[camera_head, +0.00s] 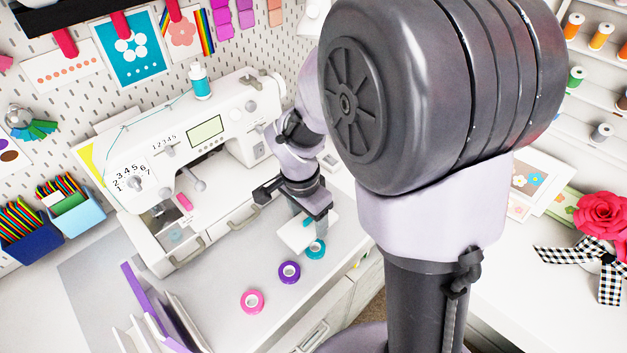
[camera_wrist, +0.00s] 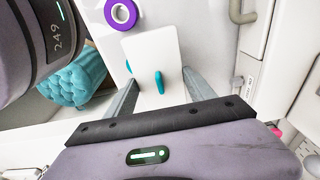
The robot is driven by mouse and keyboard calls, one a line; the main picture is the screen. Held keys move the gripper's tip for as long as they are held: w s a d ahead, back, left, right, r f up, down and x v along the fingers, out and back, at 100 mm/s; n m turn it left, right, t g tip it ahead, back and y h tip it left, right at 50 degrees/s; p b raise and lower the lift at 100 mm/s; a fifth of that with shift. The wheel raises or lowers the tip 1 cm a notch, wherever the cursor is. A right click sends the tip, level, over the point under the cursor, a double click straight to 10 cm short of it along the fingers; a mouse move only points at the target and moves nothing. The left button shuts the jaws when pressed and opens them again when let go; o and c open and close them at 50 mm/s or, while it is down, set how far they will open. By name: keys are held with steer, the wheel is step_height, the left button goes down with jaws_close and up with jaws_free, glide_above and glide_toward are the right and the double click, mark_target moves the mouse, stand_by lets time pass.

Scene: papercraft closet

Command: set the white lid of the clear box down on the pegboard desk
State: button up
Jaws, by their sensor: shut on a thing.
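The white lid (camera_head: 292,236) is a flat rounded plate over the desk, by the teal tape roll. It also shows in the wrist view (camera_wrist: 150,47), with a teal handle (camera_wrist: 159,82) on top. My gripper (camera_head: 310,214) is shut on this handle; its two fingers flank it in the wrist view (camera_wrist: 161,88). I cannot tell whether the lid touches the desk or is just above it. The grey-white pegboard desk (camera_head: 215,290) spreads below. I cannot make out the clear box in either view.
Teal (camera_head: 316,249), purple (camera_head: 289,272) and pink (camera_head: 252,301) tape rolls lie near the lid. A white sewing machine (camera_head: 190,150) stands behind. Upright books (camera_head: 155,310) stand front left. Drawers (camera_head: 315,335) lie below the desk's front edge. Bare desk lies left of the rolls.

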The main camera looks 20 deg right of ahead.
steer(key=w+d, duration=0.5)
steer(key=w+d+f, duration=0.1)
steer(key=w+d, duration=0.1)
steer(key=shift+w+d+f, duration=0.1)
steer(key=shift+w+d, duration=0.05)
steer(key=shift+w, duration=0.25)
step_height(320, 180, down, 4)
steer(key=shift+w+r+b, duration=0.15)
steer(key=shift+b, duration=0.9)
steer(key=shift+r, duration=0.15)
steer(key=shift+f, duration=0.2)
steer(key=o, duration=1.4)
steer(key=shift+c, duration=0.2)
